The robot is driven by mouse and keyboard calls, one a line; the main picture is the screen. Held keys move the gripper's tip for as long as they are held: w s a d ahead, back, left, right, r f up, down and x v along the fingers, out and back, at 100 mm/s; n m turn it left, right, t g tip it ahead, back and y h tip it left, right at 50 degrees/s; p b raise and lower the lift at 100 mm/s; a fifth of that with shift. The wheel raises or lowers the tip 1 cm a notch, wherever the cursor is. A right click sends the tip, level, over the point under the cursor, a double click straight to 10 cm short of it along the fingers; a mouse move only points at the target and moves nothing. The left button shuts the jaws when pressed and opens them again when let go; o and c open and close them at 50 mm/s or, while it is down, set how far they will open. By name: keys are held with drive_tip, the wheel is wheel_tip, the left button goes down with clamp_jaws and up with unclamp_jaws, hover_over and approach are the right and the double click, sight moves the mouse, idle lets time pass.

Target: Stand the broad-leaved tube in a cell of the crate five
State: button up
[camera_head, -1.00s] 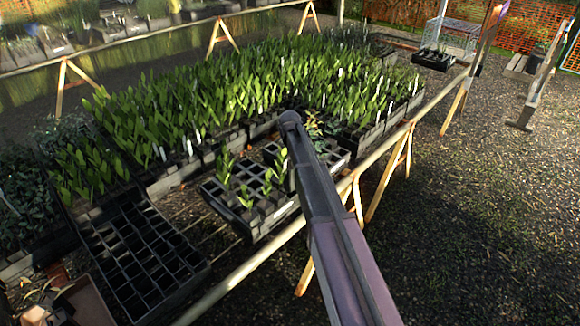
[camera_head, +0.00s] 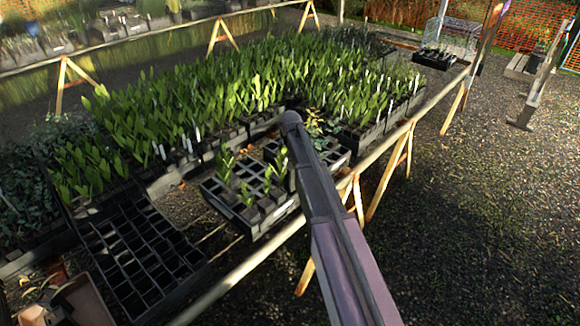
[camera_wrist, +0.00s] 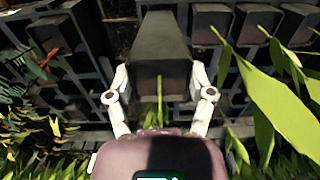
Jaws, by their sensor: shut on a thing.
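In the wrist view my gripper (camera_wrist: 160,80) has its two pale fingers on either side of a dark, square-sided tube (camera_wrist: 160,52) and is shut on it. Green stems (camera_wrist: 159,114) show at the tube's near end; whether this is the broad-leaved tube I cannot tell for sure. Other dark tubes and black crate cells lie close around it. In the head view my arm hides the gripper. A black crate (camera_head: 232,213) at the bench's front edge holds several broad-leaved tubes (camera_head: 246,192) and has open cells. I cannot read which crate is five.
An empty black crate (camera_head: 140,256) is at the lower left. Dense crates of leafy tubes (camera_head: 230,90) fill the bench behind. A crate with a small mottled plant (camera_head: 318,125) stands just right of my arm. Broad leaves (camera_wrist: 268,100) crowd the wrist view's right side.

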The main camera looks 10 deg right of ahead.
sight(290, 184)
drive_tip(key=shift+f+b, duration=4.05)
drive_tip(key=shift+f, duration=0.15)
drive_tip(key=shift+f+b, duration=0.45)
drive_tip(key=shift+b, duration=0.05)
drive_tip(key=o, duration=1.3)
drive_tip(key=shift+r, duration=0.1)
